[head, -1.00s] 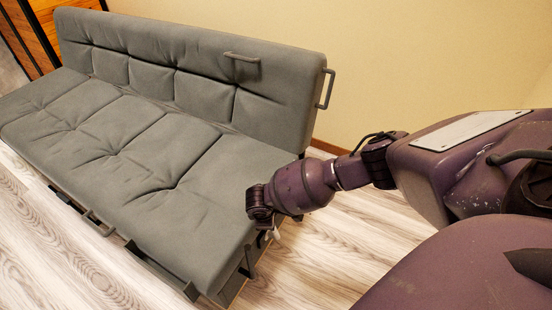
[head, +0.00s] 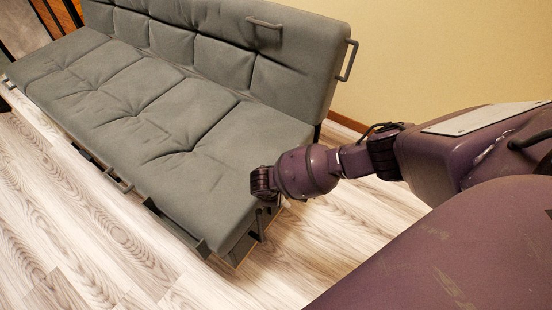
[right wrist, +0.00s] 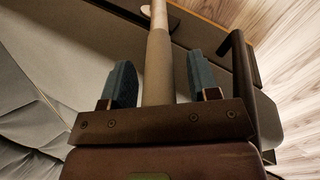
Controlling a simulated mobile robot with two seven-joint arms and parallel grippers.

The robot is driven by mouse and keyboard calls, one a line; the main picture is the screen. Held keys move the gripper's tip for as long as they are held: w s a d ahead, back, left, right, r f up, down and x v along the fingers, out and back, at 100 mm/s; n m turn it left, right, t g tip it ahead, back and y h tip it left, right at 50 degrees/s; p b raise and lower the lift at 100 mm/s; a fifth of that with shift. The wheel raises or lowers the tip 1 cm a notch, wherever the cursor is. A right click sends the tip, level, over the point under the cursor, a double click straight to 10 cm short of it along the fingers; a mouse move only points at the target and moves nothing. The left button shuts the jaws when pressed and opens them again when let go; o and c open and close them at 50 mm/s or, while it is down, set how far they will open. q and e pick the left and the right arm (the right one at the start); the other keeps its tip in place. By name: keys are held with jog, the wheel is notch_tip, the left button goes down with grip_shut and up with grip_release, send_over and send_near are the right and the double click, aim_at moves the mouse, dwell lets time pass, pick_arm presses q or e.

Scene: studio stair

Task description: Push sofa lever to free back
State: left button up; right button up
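The grey sofa (head: 150,110) fills the left and middle of the head view, its tufted back (head: 225,45) upright behind the seat. My right arm reaches to the near right end of the seat, and its wrist (head: 263,183) hides most of the gripper there. In the right wrist view my right gripper (right wrist: 160,62) has its two blue-grey fingers apart. A pale rod (right wrist: 158,75), apparently the sofa lever, stands between them with a gap visible on each side. My left gripper is not in view.
Dark handles sit on the sofa back's front (head: 264,22) and right end (head: 347,60). A dark bar (right wrist: 243,90) runs close to the right finger in the wrist view. The wood floor (head: 60,220) in front of the sofa is clear; a yellow wall (head: 440,50) stands behind.

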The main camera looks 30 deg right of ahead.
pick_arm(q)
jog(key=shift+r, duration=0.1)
pick_arm(e)
jog(key=shift+r, duration=0.15)
jog(key=shift+a+r, duration=0.15)
jog(key=shift+r, duration=0.2)
pick_arm(q)
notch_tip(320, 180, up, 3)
jog(key=p, duration=0.4)
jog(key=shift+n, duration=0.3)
pick_arm(e)
jog(key=v, duration=0.9)
jog(key=shift+a+r, duration=0.15)
jog(key=shift+r, duration=0.25)
jog(key=shift+s, duration=0.1)
